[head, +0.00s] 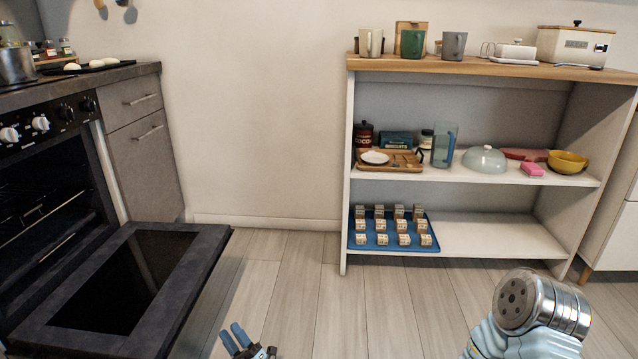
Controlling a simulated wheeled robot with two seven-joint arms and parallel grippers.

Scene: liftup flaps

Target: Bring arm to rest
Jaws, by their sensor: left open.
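My left gripper (243,343) shows at the bottom edge, left of centre, with its blue-grey fingers parted and nothing between them. It is over the floor, to the right of the lowered oven door (110,290). A silver joint of my right arm (535,305) shows at the bottom right. My right gripper is out of view.
The oven door hangs open and flat at the left. A white open shelf (480,235) stands ahead, with mugs on top, dishes in the middle and a blue tray (372,245) of small blocks below. The wooden floor (285,275) between is clear.

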